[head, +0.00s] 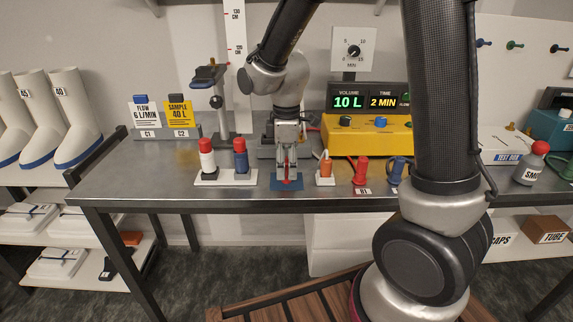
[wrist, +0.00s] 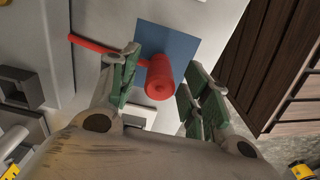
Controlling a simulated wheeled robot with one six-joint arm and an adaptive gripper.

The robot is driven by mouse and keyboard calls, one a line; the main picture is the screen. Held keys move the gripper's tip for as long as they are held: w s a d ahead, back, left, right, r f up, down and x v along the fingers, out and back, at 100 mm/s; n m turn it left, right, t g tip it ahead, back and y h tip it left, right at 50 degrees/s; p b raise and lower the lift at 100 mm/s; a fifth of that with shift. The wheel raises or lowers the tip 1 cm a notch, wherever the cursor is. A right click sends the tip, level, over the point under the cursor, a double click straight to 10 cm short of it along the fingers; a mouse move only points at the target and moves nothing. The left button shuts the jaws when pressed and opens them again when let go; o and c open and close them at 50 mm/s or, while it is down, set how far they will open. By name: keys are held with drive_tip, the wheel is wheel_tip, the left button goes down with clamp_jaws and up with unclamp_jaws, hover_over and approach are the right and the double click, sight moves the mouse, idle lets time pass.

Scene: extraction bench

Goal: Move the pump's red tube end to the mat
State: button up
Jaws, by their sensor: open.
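The red tube end (wrist: 159,78) is a short red cylinder with a thin red tube leading off to the left in the wrist view. It is over the blue mat (wrist: 182,48) and looks to rest on it; the mat also shows in the head view (head: 276,187) at the bench's front edge. My gripper (wrist: 162,66) is open, with its green-padded fingers on either side of the red end. In the head view my gripper (head: 287,178) points down over the mat and hides most of the red end. The yellow pump (head: 365,142) stands behind and to the right.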

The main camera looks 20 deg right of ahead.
wheel_tip(320, 180, up, 12)
idle(0.4)
idle(0.3)
drive_tip(key=s+d+r+m+t, duration=0.2)
drive_tip(key=s+d+m, duration=0.5)
drive_tip(key=s, duration=0.2)
drive_tip(key=s+d+r+m+t, duration=0.2)
drive_tip(key=s+d+m, duration=0.5)
drive_tip(key=s, duration=0.3)
drive_tip(key=shift+d+r, duration=0.3)
drive_tip(key=shift+d, duration=0.1)
